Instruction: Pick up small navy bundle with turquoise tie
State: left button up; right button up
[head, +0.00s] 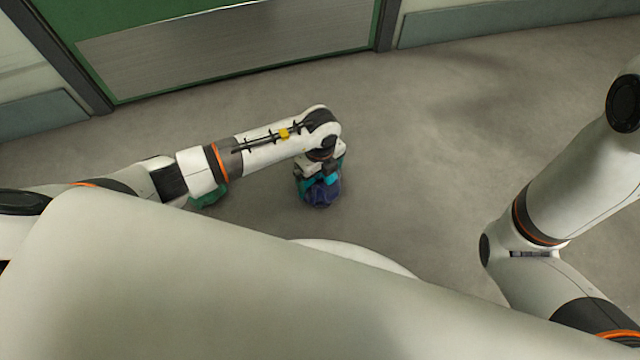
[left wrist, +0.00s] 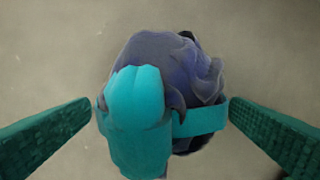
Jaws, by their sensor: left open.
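The small navy bundle (head: 322,192) with its turquoise tie (head: 305,183) sits on the grey floor below my left wrist in the head view, partly hidden by the gripper. In the left wrist view the navy bundle (left wrist: 170,55) fills the middle, with the turquoise tie (left wrist: 138,115) wrapped around it. My left gripper (left wrist: 163,108) is open, with one green-padded finger on each side of the bundle. The fingertips come close to the tie's sides; I cannot tell whether they touch it. My right gripper is not in view.
A green object (head: 208,197) lies on the floor under my left forearm, mostly hidden. A green door with a metal plate (head: 225,45) stands at the back left. The floor (head: 440,120) to the right of the bundle is clear.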

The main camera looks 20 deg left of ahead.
pick_arm(q)
jog(key=shift+r, duration=0.1)
jog(key=c, duration=1.1)
